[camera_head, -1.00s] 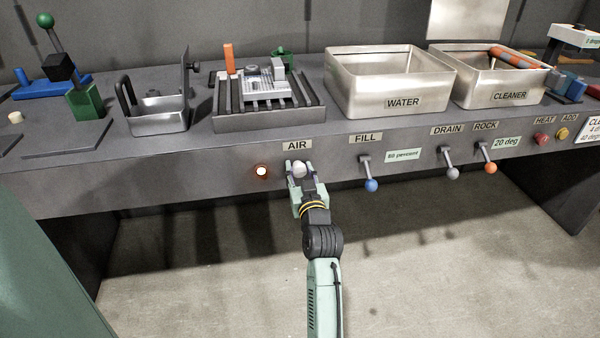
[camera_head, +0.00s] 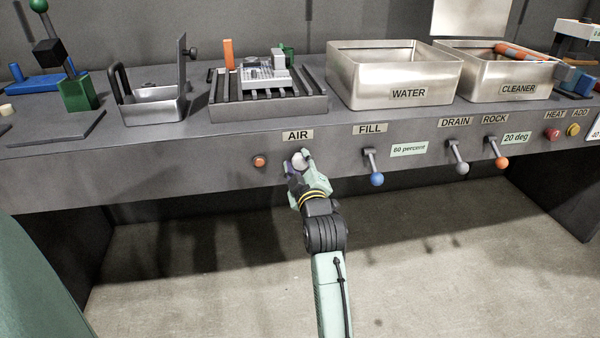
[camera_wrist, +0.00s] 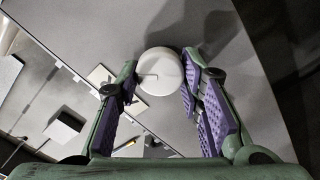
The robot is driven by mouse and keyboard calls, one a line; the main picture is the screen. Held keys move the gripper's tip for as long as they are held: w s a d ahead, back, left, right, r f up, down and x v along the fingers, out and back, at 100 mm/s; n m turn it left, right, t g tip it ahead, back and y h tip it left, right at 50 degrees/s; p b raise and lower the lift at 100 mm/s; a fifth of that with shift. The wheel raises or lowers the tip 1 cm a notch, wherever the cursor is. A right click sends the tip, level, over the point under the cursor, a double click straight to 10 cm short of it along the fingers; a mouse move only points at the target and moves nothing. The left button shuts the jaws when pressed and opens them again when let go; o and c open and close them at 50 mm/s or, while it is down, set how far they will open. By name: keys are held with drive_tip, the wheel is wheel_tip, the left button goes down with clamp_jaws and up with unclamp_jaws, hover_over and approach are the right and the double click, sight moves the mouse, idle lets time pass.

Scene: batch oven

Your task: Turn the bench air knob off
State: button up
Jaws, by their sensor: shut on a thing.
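The bench air knob (camera_head: 298,161) is a pale round knob on the bench's front panel, below the AIR label (camera_head: 298,135). My gripper (camera_head: 300,163) is at the knob with its fingers on either side of it and is shut on it. In the wrist view the white knob (camera_wrist: 160,72) sits between the purple finger pads, with a short dark mark on its face. The gripper is rolled to a slant relative to the panel. The lamp (camera_head: 259,161) left of the knob looks dull orange, without a bright centre.
Right of the knob, levers with blue (camera_head: 376,179), grey (camera_head: 462,169) and orange (camera_head: 501,162) ends stick out from the panel. The WATER basin (camera_head: 408,94) and CLEANER basin (camera_head: 518,90) stand on the bench above. The floor below the panel is clear.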

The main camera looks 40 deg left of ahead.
drive_tip(key=n+b, duration=0.2)
drive_tip(key=n, duration=0.1)
drive_tip(key=n+b, duration=0.1)
drive_tip(key=shift+f+n, duration=0.25)
drive_tip(key=shift+n, duration=0.05)
drive_tip(key=shift+n+b, duration=1.25)
drive_tip(key=shift+n, duration=0.35)
drive_tip(key=shift+r, duration=0.1)
drive_tip(key=o, duration=1.2)
drive_tip(key=shift+c, duration=0.2)
drive_tip(key=shift+s, duration=0.1)
drive_tip(key=v, duration=1.1)
drive_tip(key=shift+s+d, duration=0.25)
drive_tip(key=shift+d, duration=0.1)
